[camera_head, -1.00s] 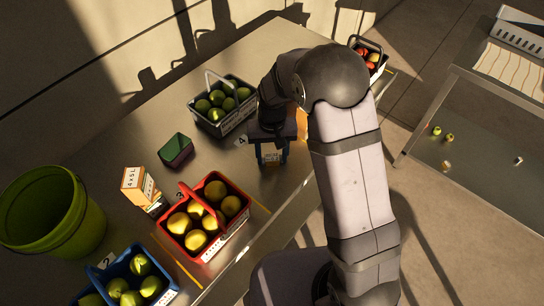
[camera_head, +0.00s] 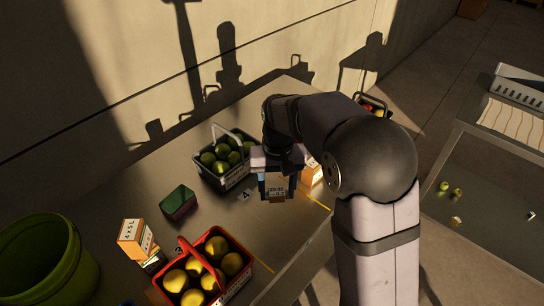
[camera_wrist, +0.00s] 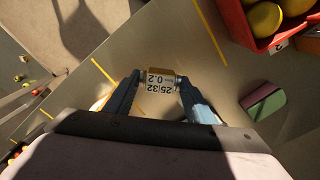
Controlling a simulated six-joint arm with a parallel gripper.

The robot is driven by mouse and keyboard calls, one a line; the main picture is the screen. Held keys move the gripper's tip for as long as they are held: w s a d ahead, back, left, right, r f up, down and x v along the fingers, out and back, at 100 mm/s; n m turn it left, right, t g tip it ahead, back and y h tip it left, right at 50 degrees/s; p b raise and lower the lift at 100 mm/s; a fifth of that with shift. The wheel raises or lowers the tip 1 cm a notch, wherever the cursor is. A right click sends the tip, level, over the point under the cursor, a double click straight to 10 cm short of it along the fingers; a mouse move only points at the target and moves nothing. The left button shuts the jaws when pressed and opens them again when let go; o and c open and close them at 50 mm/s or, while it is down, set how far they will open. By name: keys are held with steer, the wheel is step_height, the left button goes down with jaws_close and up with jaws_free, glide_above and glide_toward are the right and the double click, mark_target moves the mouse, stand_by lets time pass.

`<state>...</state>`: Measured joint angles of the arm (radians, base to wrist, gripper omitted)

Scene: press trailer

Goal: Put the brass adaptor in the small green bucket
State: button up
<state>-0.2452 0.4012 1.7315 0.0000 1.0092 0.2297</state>
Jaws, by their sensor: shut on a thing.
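My gripper (camera_head: 278,192) is over the table, to the right of the dark basket of green fruit. In the wrist view its two blue fingers (camera_wrist: 159,82) are shut on a small cylindrical piece with brass-coloured edges and a white label reading 25|32 and 0.2, which looks like the brass adaptor (camera_wrist: 159,79). It is held above the table. A lime-green open bucket (camera_head: 70,268) stands at the left edge of the head view, far from my gripper. Its inside bottom is hidden.
A red basket of yellow fruit (camera_head: 243,275) stands between gripper and bucket, its handle raised. A green and maroon block (camera_head: 178,203) and orange-white boxes (camera_head: 133,237) lie nearby. The dark basket (camera_head: 237,180) and another orange box (camera_head: 312,172) are near my gripper.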

steer(key=shift+w+a+n, duration=0.2)
steer(key=shift+w+n, duration=0.3)
steer(key=shift+w, duration=0.3)
steer(key=shift+n, duration=0.6)
steer(key=f, duration=0.1)
steer(key=s+d+f, duration=0.1)
steer(key=f, duration=0.1)
steer(key=s+f, duration=0.1)
steer(key=f, duration=0.1)
steer(key=shift+d, duration=0.3)
steer(key=shift+m, duration=0.5)
steer(key=s+d+f, duration=0.2)
steer(key=d, duration=0.1)
steer(key=s+d+f, duration=0.1)
steer(key=shift+s+d, duration=0.3)
steer(key=shift+d, duration=0.05)
steer(key=d, duration=0.2)
steer(key=d+m, duration=0.1)
steer(key=shift+s+d+f, duration=0.1)
steer(key=shift+s+f, duration=0.05)
steer(key=shift+s, duration=0.15)
steer(key=shift+d, duration=0.65)
steer(key=shift+a, duration=0.1)
